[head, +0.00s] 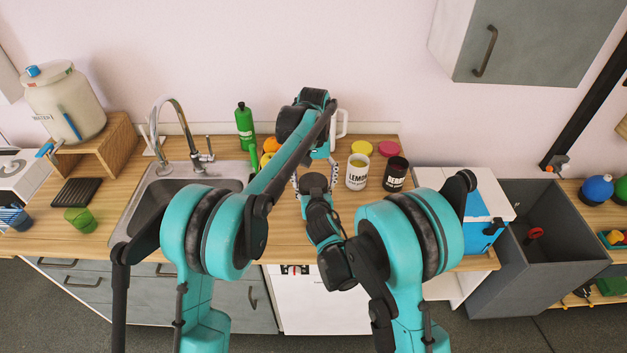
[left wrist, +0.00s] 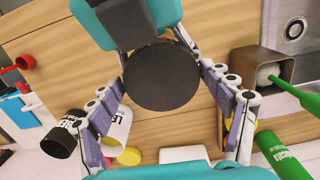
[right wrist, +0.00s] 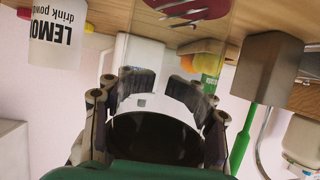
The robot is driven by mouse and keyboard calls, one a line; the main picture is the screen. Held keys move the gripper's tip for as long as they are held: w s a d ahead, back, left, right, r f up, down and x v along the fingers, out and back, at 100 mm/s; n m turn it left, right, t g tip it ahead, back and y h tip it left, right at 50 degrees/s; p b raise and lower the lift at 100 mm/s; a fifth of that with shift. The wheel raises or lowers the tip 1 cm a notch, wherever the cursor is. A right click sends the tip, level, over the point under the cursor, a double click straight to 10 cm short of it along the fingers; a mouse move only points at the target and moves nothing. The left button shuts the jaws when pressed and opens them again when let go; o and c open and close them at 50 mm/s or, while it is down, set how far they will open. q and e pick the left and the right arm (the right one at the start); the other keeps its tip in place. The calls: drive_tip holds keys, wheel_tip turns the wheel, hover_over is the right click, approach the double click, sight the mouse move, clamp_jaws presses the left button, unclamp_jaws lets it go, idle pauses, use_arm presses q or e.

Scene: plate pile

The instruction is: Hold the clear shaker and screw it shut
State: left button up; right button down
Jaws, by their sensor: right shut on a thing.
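The clear shaker (right wrist: 185,35), with a red mark on its side, shows in the right wrist view. My right gripper (right wrist: 168,86) is shut on it, with dark pads on both sides.
A lemon powder jar (head: 356,175) and a dark berry jar (head: 395,177) stand just right of the grippers. A yellow lid (head: 361,148) and red lid (head: 388,149) lie behind them. The sink (head: 165,195) and green bottle (head: 244,125) are to the left.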

use_arm(q)
drive_tip(key=shift+r, duration=0.1)
wheel_tip(320, 180, up, 4)
drive_tip(key=shift+w+r, duration=0.1)
drive_tip(key=shift+r, duration=0.05)
idle(0.5)
drive_tip(key=shift+c, duration=0.2)
drive_tip(key=shift+w+a+r, duration=0.1)
drive_tip(key=shift+w+r, duration=0.05)
drive_tip(key=shift+r, duration=0.75)
drive_tip(key=shift+w+a+r, duration=0.1)
drive_tip(key=shift+r, duration=0.8)
drive_tip(key=shift+f, duration=0.1)
drive_tip(key=shift+s+d+f, duration=0.1)
drive_tip(key=shift+s+f, duration=0.05)
drive_tip(key=shift+f, duration=1.85)
drive_tip(key=shift+s+f, duration=0.15)
drive_tip(key=shift+f, duration=1.8)
